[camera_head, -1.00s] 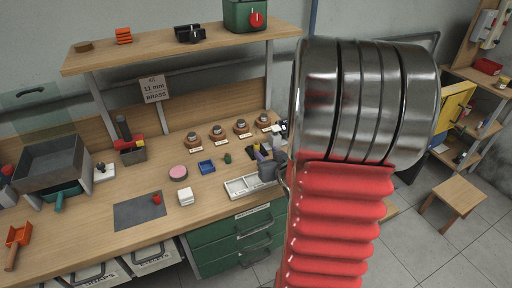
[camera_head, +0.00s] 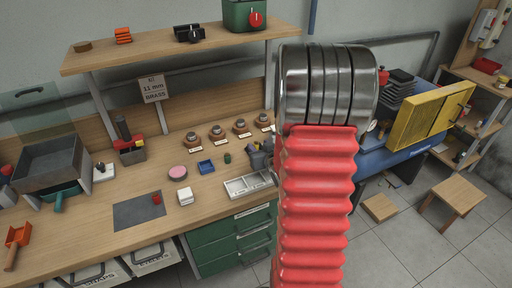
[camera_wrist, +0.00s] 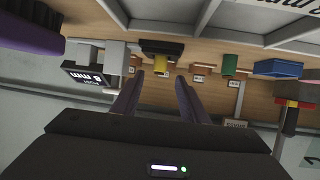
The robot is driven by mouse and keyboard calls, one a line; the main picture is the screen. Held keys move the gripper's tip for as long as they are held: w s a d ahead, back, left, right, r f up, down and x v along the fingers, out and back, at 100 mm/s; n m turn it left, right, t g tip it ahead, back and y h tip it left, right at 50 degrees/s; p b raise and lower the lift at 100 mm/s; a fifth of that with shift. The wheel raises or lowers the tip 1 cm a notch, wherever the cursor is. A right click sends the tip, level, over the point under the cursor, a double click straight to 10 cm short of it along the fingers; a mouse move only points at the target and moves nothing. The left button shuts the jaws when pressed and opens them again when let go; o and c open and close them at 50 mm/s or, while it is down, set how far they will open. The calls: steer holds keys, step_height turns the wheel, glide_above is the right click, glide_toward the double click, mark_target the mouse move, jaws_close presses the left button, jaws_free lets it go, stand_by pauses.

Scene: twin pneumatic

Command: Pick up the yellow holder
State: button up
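In the wrist view, which looks upside down, a small yellow piece (camera_wrist: 160,63), apparently the yellow holder, sits against a dark block (camera_wrist: 162,48). My gripper (camera_wrist: 160,80) has two purple fingers spread apart with nothing between them. The yellow piece lies beyond the fingertips, roughly in line with the gap; I cannot tell the distance. In the head view, my red and metal arm covers the right part of the wooden bench, and I cannot make out the yellow holder there.
A black-and-white sign (camera_wrist: 88,76) and a purple object (camera_wrist: 30,28) are beside the fingers in the wrist view. A green cylinder (camera_head: 227,158), blue tray (camera_head: 206,167) and white divided tray (camera_head: 247,184) stand on the bench (camera_head: 95,225). A large yellow panel (camera_head: 430,115) stands right.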

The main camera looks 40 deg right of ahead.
mark_target(256, 143)
steer(key=shift+x, duration=2.6)
steer(key=shift+r, duration=0.1)
jaws_close()
